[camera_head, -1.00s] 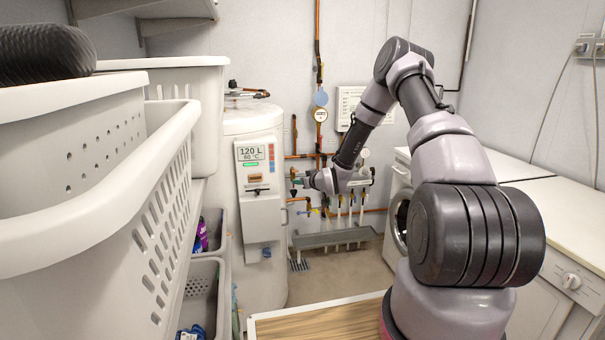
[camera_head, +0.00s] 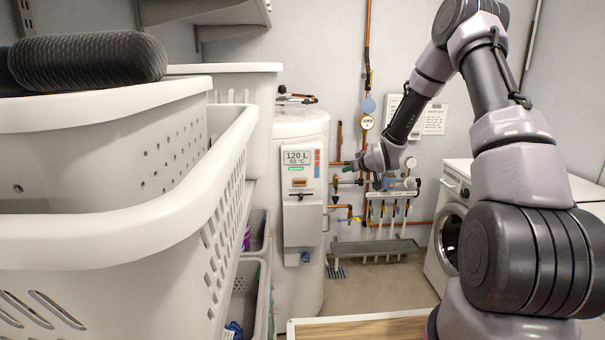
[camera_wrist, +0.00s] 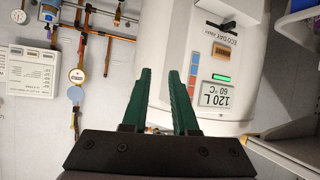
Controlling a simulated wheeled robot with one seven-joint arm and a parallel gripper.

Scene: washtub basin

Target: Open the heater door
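The heater (camera_head: 298,125) is a white upright cylinder at the back, also in the wrist view (camera_wrist: 165,20), where it appears upside down. Its front carries a panel with a display (camera_head: 298,158) reading 120 L, 60 °C. Below it is a pale rectangular door (camera_head: 303,226), which looks shut; a small dark fitting is at its top edge. My gripper (camera_head: 348,169) is right of the heater at about display height. In the wrist view its green fingers (camera_wrist: 160,72) are apart with nothing between them, pointing past the panel. No contact with the heater shows.
White laundry baskets (camera_head: 110,220) fill the left side close by. Copper pipes and valves (camera_head: 375,195) are on the wall behind my gripper. A washing machine (camera_head: 450,235) stands at the right. Bare floor (camera_head: 375,285) lies before the pipes.

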